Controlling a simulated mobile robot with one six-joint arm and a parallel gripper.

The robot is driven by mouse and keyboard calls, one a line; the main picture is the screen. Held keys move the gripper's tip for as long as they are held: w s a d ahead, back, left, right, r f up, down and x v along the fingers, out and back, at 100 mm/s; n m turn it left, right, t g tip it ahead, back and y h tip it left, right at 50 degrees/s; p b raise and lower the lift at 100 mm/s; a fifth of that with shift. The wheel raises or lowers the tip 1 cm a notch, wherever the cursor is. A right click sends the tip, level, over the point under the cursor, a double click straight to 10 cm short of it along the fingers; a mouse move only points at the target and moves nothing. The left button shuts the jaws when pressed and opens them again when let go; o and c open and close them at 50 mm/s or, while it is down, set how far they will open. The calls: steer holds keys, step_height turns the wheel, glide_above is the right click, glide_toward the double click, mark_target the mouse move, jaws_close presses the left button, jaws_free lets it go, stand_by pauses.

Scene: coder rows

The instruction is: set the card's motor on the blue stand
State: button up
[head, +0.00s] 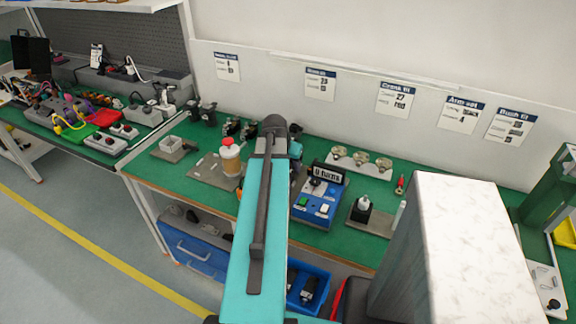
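The blue stand (316,204) sits on the green bench just right of my arm, with a dark lettered display on its back and buttons on its front. Several cards hang on the wall; a middle card (397,98) shows "27" and "red", and the other print is too small to read surely. Dark motor-like parts (206,113) stand at the back of the bench, left of my arm, with more small dark parts (233,128) beside them. I cannot tell which motor the card names. My arm reaches over the bench and hides its own end; my gripper does not show.
A white holder with round parts (360,163) is behind the stand. A small fixture (364,205) is right of it. A blue bin (308,286) sits below the bench.

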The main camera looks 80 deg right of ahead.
steer(key=shift+f, duration=0.3)
stand_by(0.9)
steer(key=o, duration=1.2)
steer(key=shift+f, duration=0.1)
steer(key=shift+a, duration=0.1)
steer(key=s+b+v, duration=0.1)
steer(key=b+v, duration=0.1)
steer(key=v, duration=1.2)
steer(key=shift+w, duration=0.45)
